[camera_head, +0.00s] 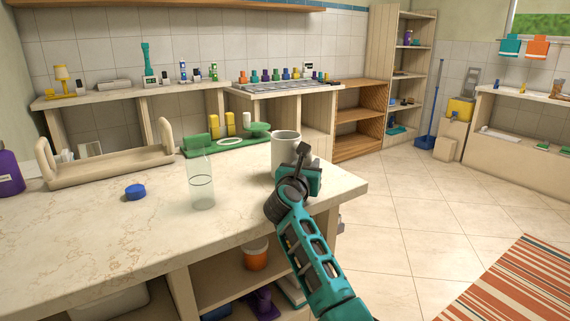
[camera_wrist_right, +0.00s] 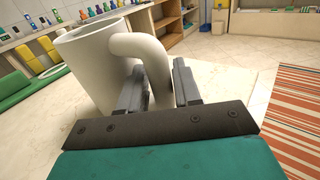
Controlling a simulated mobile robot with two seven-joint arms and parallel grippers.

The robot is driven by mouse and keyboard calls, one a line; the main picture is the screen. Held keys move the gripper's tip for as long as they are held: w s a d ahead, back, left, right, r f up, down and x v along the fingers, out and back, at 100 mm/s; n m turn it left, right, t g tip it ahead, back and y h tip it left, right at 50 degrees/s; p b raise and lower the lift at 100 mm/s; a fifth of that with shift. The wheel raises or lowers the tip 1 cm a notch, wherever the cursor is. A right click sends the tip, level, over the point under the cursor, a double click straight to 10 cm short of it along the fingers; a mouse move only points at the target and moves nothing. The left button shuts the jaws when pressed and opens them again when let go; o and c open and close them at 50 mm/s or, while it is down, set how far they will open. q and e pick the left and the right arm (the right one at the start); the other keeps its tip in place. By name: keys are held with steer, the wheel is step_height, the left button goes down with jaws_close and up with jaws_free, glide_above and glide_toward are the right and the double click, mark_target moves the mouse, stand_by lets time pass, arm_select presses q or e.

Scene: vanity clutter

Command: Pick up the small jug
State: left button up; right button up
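The small jug (camera_head: 285,150) is a plain off-white, cup-like vessel with a looped handle. It stands upright near the right end of the marble counter. In the right wrist view, the jug (camera_wrist_right: 92,65) fills the upper left, its handle (camera_wrist_right: 150,48) curving toward me. My right gripper (camera_head: 303,160) is at the jug's near right side. In the wrist view, its two grey fingers (camera_wrist_right: 160,82) stand on either side of the handle's lower part, with a narrow gap on the right; contact on the left is unclear. My left gripper is out of view.
A clear glass bottle (camera_head: 201,180) stands left of the jug. A blue cap (camera_head: 135,192), a wooden carrier (camera_head: 112,170) and a green tray (camera_head: 196,152) with yellow items share the counter (camera_head: 100,235). The counter's right edge is close to the jug; open tiled floor lies beyond.

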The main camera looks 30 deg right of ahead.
steer(key=shift+d, duration=0.1)
steer(key=shift+r, duration=0.1)
steer(key=shift+c, duration=0.5)
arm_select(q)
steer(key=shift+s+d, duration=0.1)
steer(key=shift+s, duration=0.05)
arm_select(e)
jaws_close()
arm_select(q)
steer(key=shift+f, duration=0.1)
arm_select(e)
steer(key=shift+r, duration=0.2)
steer(key=shift+r+p, duration=0.5)
steer(key=shift+r, duration=0.6)
arm_select(q)
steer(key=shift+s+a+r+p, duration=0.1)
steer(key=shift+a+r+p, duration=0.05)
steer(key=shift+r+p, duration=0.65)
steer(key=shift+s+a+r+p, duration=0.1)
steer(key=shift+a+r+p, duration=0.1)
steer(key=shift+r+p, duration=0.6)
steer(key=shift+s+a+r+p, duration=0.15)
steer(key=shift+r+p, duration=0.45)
steer(key=shift+p, duration=0.4)
arm_select(e)
step_height(320, 180, up, 18)
steer(key=shift+f, duration=0.25)
